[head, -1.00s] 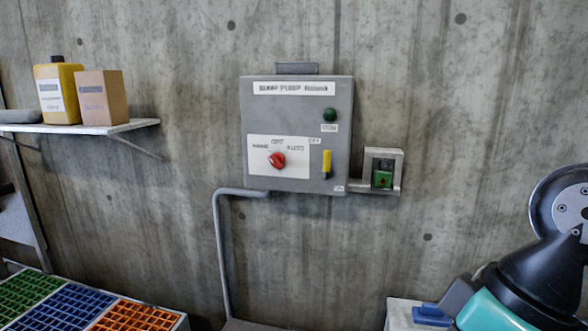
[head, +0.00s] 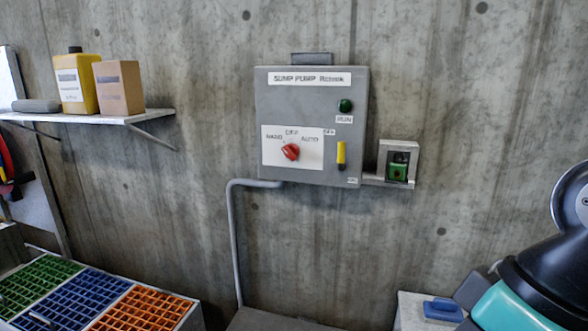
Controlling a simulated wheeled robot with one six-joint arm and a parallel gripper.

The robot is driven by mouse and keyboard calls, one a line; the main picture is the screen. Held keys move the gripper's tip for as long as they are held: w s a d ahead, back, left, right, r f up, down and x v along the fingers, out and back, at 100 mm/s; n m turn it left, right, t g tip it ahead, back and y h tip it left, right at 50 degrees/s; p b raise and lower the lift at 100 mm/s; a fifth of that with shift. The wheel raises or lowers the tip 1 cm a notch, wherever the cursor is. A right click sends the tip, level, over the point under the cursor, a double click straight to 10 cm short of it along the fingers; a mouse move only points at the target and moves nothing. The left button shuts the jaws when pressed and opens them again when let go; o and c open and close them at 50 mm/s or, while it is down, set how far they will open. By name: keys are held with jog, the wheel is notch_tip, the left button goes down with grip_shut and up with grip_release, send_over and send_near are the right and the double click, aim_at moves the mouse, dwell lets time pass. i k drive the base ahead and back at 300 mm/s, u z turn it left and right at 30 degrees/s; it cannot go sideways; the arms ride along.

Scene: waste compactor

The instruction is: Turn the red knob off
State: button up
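The red knob (head: 290,152) sits on a white label plate (head: 312,157) at the lower left of the grey sump pump control box (head: 305,108) on the concrete wall. The plate reads HAND, OFF and AUTO. The knob looks tilted, but its exact pointing is too small to tell. A dark green RUN light (head: 345,105) is at the upper right of the box, and a yellow handle (head: 341,154) is at the lower right. My gripper is not in view; only part of my arm shows at the right edge, well apart from the box.
A small housing with a green button (head: 397,169) is right of the box. A wall shelf (head: 75,118) at left holds a yellow bottle (head: 78,84) and a cardboard box (head: 119,88). Coloured grid bins (head: 78,296) stand lower left. A blue object (head: 442,309) lies lower right.

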aim_at(292, 151)
jog(key=z, duration=1.75)
jog(key=k, duration=0.85)
jog(key=u, duration=1.4)
jog(key=i, duration=0.5)
jog(key=z, duration=0.05)
